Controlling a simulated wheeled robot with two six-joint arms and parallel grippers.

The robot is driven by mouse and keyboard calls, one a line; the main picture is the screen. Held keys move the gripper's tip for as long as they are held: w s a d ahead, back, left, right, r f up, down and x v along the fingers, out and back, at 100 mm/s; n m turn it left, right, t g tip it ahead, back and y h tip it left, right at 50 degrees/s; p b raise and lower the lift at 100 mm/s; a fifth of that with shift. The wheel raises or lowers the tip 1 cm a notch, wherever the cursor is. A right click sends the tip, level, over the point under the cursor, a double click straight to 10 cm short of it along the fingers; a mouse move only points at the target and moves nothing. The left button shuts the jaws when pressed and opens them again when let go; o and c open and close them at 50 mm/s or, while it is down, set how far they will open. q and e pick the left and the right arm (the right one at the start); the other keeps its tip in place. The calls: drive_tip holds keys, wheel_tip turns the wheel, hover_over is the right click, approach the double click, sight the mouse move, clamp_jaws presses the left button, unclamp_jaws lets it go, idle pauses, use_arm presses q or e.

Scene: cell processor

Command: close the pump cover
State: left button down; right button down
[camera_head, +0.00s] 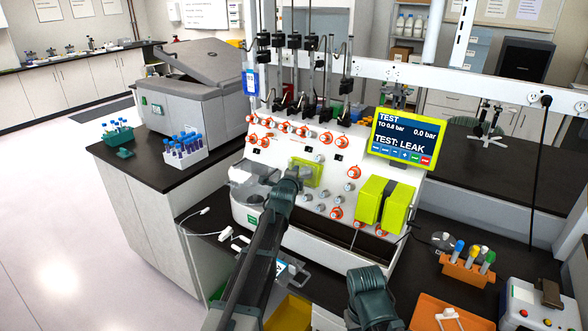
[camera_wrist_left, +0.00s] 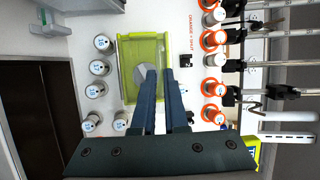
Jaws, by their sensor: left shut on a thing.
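The pump cover (camera_head: 307,171), a lime-green frame with a see-through window, is on the white front panel of the cell processor (camera_head: 300,215). It also shows in the left wrist view (camera_wrist_left: 127,38), with a round grey part behind the window. My left gripper (camera_head: 293,175) is at the cover in the head view, hiding part of it. In the left wrist view its dark fingers (camera_wrist_left: 162,76) lie close together over the cover's right part, shut on the cover. The exact contact and whether the cover lies flush are hard to see.
Orange-ringed knobs (camera_head: 302,131) and grey knobs surround the cover. A lime block (camera_head: 371,200) and a screen (camera_head: 408,138) reading "TEST: LEAK" are at right. A tube rack (camera_head: 184,152) stands left; an orange tube holder (camera_head: 467,266) stands at right.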

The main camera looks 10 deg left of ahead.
sight(304, 164)
use_arm(q)
drive_tip(key=w+g+p, duration=0.1)
drive_tip(key=p, duration=0.1)
drive_tip(key=w+r+g+p, duration=0.1)
drive_tip(key=w+g+p, duration=0.1)
drive_tip(key=p, duration=0.1)
drive_tip(key=w+d+r+m+g+p, duration=0.1)
drive_tip(key=p, duration=0.2)
drive_tip(key=shift+w+d+r+y, duration=0.1)
drive_tip(key=shift+w+r+y, duration=0.15)
drive_tip(key=shift+y, duration=0.15)
drive_tip(key=shift+w+d, duration=0.25)
drive_tip(key=shift+w, duration=0.15)
drive_tip(key=c, duration=1.2)
unclamp_jaws()
drive_tip(key=shift+w+d+f, duration=0.1)
drive_tip(key=shift+w+d, duration=0.05)
drive_tip(key=shift+s, duration=0.25)
